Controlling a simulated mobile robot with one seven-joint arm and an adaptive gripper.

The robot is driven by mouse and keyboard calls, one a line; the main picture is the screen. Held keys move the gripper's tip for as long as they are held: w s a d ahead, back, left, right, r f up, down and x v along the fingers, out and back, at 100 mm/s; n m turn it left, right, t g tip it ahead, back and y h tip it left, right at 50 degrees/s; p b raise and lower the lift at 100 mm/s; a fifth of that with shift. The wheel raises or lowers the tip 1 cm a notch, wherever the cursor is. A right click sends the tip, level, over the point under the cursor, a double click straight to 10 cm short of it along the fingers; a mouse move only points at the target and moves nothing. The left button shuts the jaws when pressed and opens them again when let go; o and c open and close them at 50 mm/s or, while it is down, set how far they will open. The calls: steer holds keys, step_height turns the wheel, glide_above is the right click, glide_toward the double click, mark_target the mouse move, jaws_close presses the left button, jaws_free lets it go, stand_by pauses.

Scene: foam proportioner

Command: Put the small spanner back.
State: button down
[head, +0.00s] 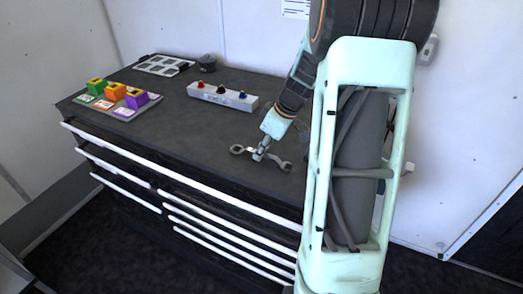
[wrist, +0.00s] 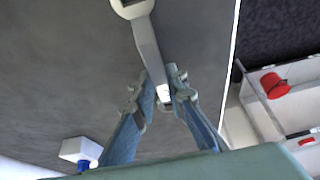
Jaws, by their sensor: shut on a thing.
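A silver-grey spanner (head: 272,158) shows over the right part of the dark bench top, one end to the left and the other to the right. My gripper (head: 259,154) comes down on its shaft from above and is shut on it. In the wrist view the spanner (wrist: 147,42) runs up from between the fingertips of my gripper (wrist: 163,92) to a wide end at the top edge. Its other end is hidden there. I cannot tell whether the spanner touches the bench top or is slightly above it. No marked place for the spanner is clear to me.
The bench (head: 185,128) has white drawer handles along its front. A pale box with coloured knobs (head: 222,96) stands behind the spanner. A tray of coloured blocks (head: 118,97), a grey slotted frame (head: 164,65) and a dark round item (head: 207,63) stand farther left. The middle top is clear.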

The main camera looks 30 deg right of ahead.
steer(key=c, duration=1.9)
jaws_free()
steer(key=shift+f, duration=0.1)
steer(key=shift+c, duration=0.2)
steer(key=shift+d+r, duration=0.2)
steer(key=shift+r, duration=0.3)
steer(key=v, duration=1.1)
steer(key=shift+s+r, duration=0.1)
steer(key=shift+s, duration=0.05)
